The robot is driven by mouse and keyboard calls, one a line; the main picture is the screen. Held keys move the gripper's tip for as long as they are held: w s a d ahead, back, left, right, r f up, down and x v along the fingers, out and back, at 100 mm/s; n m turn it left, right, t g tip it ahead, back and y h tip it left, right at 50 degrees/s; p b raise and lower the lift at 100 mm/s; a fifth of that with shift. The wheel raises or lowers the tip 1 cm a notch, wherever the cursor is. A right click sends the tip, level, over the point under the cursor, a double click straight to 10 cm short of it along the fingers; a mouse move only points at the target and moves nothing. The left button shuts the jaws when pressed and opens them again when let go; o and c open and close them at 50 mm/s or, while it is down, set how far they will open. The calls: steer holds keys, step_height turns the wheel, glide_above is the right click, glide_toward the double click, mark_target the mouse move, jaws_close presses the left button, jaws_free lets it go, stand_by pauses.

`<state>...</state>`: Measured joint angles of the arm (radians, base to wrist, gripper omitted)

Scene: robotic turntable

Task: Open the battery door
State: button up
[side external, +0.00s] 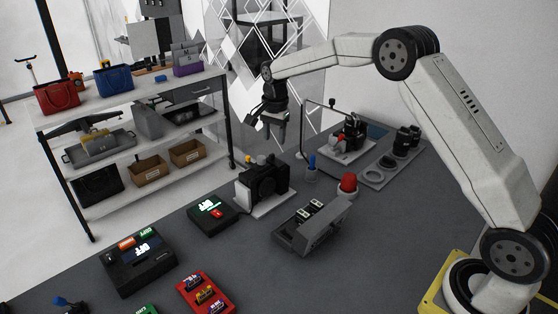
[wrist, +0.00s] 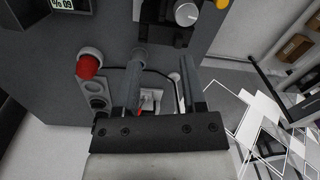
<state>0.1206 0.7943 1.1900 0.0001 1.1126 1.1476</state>
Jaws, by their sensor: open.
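My gripper (side external: 266,124) hangs in the air over the far side of the grey table. In the wrist view its two fingers (wrist: 162,62) are apart with nothing held between them. No part is clearly recognisable as the battery door. A grey box (side external: 292,240) with black, white-labelled modules and a slanted grey panel (side external: 325,226) stands near the table's middle, below and to the right of my gripper. A black device (side external: 264,183) with a yellow button stands on a white base to its left. In the wrist view this device (wrist: 172,32) is at the top, beyond my fingers.
A red dome (side external: 348,183) and a blue-topped holder (side external: 311,170) stand right of the black device. A grey tray (side external: 376,178) with round wells is behind. Lit black boxes (side external: 138,264) and a red tray (side external: 205,292) lie front left. A shelf (side external: 139,160) with bags stands beyond the table.

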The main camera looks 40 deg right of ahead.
mark_target(272, 154)
steer(key=shift+w+d+f+m+g, duration=0.15)
steer(key=shift+w+d+m, duration=0.4)
steer(key=shift+w+m, duration=0.35)
steer(key=shift+w+d+f+m+g, duration=0.15)
steer(key=shift+w+d+m, duration=0.4)
steer(key=shift+w+m, duration=0.3)
steer(key=shift+f, duration=3.8)
jaws_close()
